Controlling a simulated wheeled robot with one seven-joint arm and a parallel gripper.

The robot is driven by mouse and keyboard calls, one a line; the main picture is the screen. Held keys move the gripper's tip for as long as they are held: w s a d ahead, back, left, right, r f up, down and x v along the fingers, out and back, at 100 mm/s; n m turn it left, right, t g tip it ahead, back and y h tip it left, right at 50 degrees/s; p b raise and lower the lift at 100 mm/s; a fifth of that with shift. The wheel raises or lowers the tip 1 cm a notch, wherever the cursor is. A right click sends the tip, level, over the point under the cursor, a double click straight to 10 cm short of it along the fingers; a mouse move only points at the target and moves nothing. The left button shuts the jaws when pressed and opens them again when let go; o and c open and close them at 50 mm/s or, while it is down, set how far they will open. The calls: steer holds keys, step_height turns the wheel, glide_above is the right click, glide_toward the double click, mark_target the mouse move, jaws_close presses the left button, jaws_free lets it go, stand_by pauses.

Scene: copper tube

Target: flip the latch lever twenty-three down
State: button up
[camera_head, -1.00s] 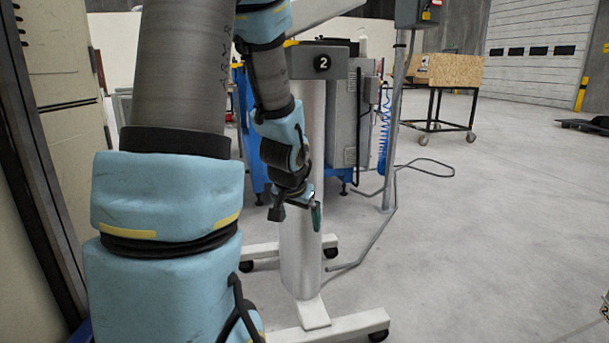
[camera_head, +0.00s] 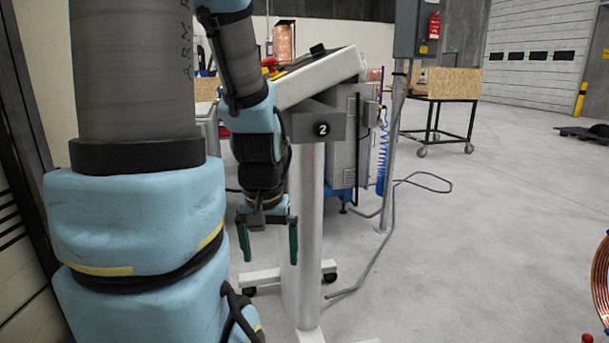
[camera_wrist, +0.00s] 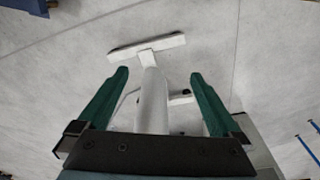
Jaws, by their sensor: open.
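My gripper (camera_head: 268,240) hangs with its green fingers pointing down, close to the white column of a console stand. Its fingers are wide apart with nothing between them; in the wrist view the gripper (camera_wrist: 160,85) is also open and empty above the floor. No latch lever marked twenty-three can be made out in either view. The stand (camera_head: 310,215) carries a grey block marked 2 and a tilted panel (camera_head: 320,78) with a red knob.
The stand's white foot (camera_wrist: 147,47) lies below the fingers in the wrist view. A grey cabinet (camera_head: 345,130) with a coiled blue hose stands behind it. A wooden crate on a cart (camera_head: 445,85) is farther back. A copper coil (camera_head: 601,280) shows at the right edge.

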step_height(320, 180, up, 12)
steer(key=p, duration=0.9)
steer(key=shift+p, duration=0.3)
